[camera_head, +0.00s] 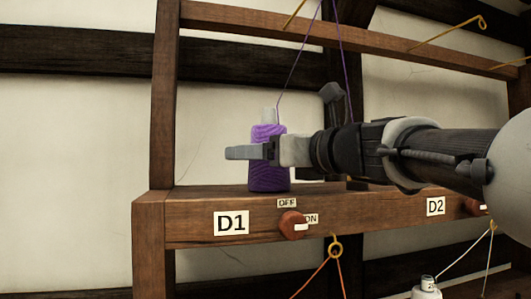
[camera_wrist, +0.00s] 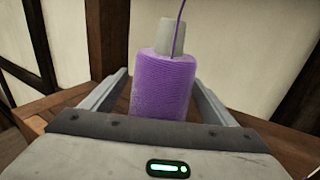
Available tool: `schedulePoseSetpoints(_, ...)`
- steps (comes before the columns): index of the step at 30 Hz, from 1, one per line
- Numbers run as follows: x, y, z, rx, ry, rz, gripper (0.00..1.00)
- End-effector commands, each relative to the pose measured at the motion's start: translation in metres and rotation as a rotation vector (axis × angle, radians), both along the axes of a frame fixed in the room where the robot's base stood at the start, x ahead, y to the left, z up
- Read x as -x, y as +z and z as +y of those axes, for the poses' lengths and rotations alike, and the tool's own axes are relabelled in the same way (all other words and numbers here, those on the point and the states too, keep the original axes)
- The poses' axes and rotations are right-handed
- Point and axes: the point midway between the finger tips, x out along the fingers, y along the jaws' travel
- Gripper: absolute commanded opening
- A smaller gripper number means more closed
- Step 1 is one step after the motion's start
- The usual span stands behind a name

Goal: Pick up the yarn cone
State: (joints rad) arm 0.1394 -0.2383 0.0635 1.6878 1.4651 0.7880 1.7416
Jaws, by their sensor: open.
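The purple yarn cone (camera_head: 268,178) stands upright on the wooden shelf (camera_head: 350,219), above the D1 label, with a grey tip on top. A purple thread runs up from it. My gripper (camera_head: 250,152) reaches in from the right at the cone's mid-height, and one finger crosses in front of it. In the wrist view the yarn cone (camera_wrist: 160,85) stands between the two spread fingers of my gripper (camera_wrist: 162,92), with a gap on the right side. Its lower end is hidden behind the gripper body.
A red knob (camera_head: 292,224) with OFF and ON labels sits on the shelf's front below the cone. A wooden post (camera_head: 164,95) rises at the left. Yellow hooks (camera_head: 445,37) stick out from the upper beam. A white spool (camera_head: 427,289) shows lower right.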

Motion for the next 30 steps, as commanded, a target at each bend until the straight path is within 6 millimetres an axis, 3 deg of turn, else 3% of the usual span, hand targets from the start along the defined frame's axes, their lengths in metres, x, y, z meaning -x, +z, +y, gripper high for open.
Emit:
schedulePoseSetpoints(4,-0.013,0.0,0.01,0.001,-0.001,0.001,0.8)
schedulePoseSetpoints(11,-0.014,-0.001,0.011,0.001,-0.002,0.001,0.8)
schedulePoseSetpoints(12,-0.014,-0.001,0.011,0.001,-0.002,0.001,0.78)
schedulePoseSetpoints(21,-0.014,0.0,0.011,0.001,-0.002,-0.001,0.31)
schedulePoseSetpoints(30,-0.014,0.01,0.011,0.001,-0.001,-0.002,0.31)
